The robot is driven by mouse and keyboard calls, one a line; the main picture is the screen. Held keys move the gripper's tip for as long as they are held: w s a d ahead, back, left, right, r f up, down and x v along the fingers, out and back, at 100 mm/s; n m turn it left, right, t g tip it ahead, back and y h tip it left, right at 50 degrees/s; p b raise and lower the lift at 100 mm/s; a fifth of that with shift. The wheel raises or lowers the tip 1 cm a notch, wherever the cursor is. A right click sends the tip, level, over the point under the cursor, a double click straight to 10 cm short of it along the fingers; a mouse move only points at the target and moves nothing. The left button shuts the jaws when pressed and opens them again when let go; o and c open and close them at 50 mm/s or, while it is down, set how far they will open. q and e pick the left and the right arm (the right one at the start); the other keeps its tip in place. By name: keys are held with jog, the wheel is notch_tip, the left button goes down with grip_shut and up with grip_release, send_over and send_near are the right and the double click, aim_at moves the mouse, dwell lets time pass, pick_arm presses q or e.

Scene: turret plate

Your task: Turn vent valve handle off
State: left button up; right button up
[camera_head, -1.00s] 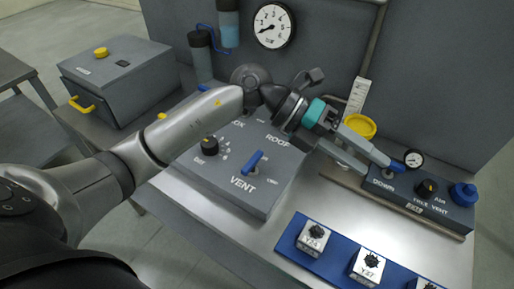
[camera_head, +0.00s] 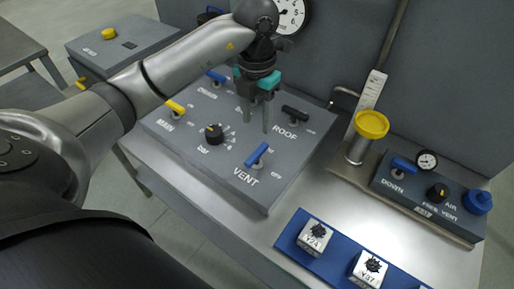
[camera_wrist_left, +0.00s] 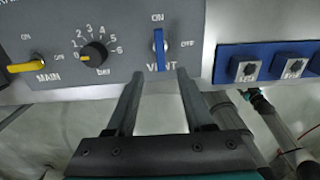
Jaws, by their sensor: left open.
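The vent valve handle (camera_head: 258,154) is a blue lever above the VENT label on the grey sloped panel (camera_head: 275,194). In the left wrist view the blue handle (camera_wrist_left: 159,50) stands upright in line with the ON mark, with OFF to its right. My left gripper (camera_head: 256,130) is open and empty above the panel, its fingers pointing down, just behind and left of the vent handle. In the left wrist view its two fingers (camera_wrist_left: 159,75) show below the VENT label, apart from the handle. My right gripper is not in view.
A black knob (camera_head: 214,133), a yellow MAIN handle (camera_head: 175,107), a blue handle (camera_head: 216,76) and a black ROOF handle (camera_head: 295,114) share the panel. A yellow-topped cylinder (camera_head: 371,124) and a second control box (camera_head: 440,215) stand right. A blue tray (camera_head: 287,241) lies in front.

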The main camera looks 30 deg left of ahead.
aim_at(257, 153)
pick_arm(q)
notch_tip(257, 153, down, 11)
jog(key=shift+r, duration=0.1)
dwell(0.3)
grip_shut()
dwell(0.5)
